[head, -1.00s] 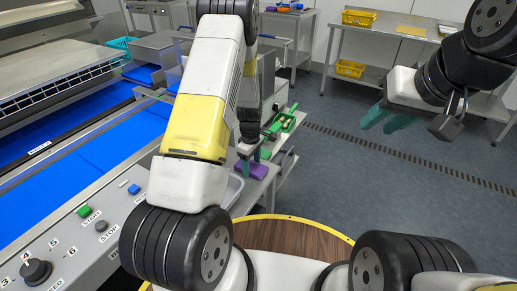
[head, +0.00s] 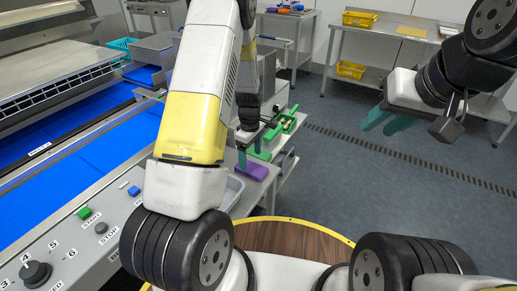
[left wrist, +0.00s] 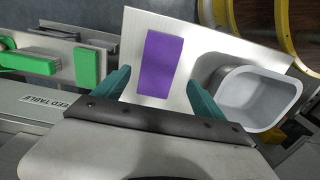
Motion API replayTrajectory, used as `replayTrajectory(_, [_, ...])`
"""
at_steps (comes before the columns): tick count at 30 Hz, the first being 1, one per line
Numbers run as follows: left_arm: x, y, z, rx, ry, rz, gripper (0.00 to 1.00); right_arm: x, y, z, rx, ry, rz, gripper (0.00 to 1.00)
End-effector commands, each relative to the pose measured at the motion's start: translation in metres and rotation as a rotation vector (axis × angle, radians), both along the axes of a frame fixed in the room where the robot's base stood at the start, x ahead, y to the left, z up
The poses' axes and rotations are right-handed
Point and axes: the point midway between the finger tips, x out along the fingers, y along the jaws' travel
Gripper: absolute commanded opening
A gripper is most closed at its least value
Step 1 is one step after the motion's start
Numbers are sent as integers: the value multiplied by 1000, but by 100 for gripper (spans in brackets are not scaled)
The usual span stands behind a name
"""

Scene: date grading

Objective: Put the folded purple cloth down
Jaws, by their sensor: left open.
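The folded purple cloth (head: 252,172) lies flat on a metal side shelf beside the conveyor table. It shows whole as a purple rectangle in the left wrist view (left wrist: 160,63). My left gripper (head: 249,151) is open just above the cloth, and the cloth is free of its fingers. In the left wrist view its teal fingers (left wrist: 158,75) stand apart, one on each side of the cloth. My right gripper (head: 377,130) hangs over the floor at the right, with its teal fingers apart and nothing between them.
A grey tray (left wrist: 223,101) sits beside the cloth on the shelf (left wrist: 201,60). Green fixtures (head: 287,122) lie beyond the cloth. The conveyor panel with buttons (head: 85,212) is at the left. A table with yellow baskets (head: 358,18) stands at the back; the floor between is clear.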

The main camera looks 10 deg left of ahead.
Motion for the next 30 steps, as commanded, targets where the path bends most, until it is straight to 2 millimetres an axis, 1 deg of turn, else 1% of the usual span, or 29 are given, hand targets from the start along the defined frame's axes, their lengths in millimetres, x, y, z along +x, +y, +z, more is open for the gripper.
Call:
replayTrajectory(1, [1,0,13,0,-5,0,81,0,0,0,0,0,0,32])
replayTrajectory(3, [2,-1,27,0,-6,-1,81,0,0,0,0,0,0,32])
replayTrajectory(6, [2,-1,44,-1,-5,-1,81,0,0,0,0,0,0,32])
replayTrajectory(11, [2,-1,60,-2,-5,-2,81,0,0,0,0,0,0,32])
replayTrajectory(14, [0,-2,75,-12,-19,-22,81,0,0,0,0,0,0,32])
replayTrajectory(17, [-7,-5,106,-40,-55,-90,81,0,0,0,0,0,0,32])
replayTrajectory(20, [-22,-9,152,-75,-118,-208,81,0,0,0,0,0,0,32])
replayTrajectory(21, [-31,-10,172,-86,-147,-266,81,0,0,0,0,0,0,32])
replayTrajectory(23, [-46,-13,200,-97,-192,-356,81,0,0,0,0,0,0,32])
replayTrajectory(24, [-57,-14,217,-101,-222,-414,81,0,0,0,0,0,0,32])
replayTrajectory(26, [-74,-15,242,-100,-270,-505,81,0,0,0,0,0,0,32])
replayTrajectory(27, [-87,-16,257,-96,-302,-567,81,0,0,0,0,0,0,32])
replayTrajectory(29, [-107,-17,277,-82,-349,-658,81,0,0,0,0,0,0,32])
replayTrajectory(30, [-120,-18,289,-70,-380,-719,81,0,0,0,0,0,0,32])
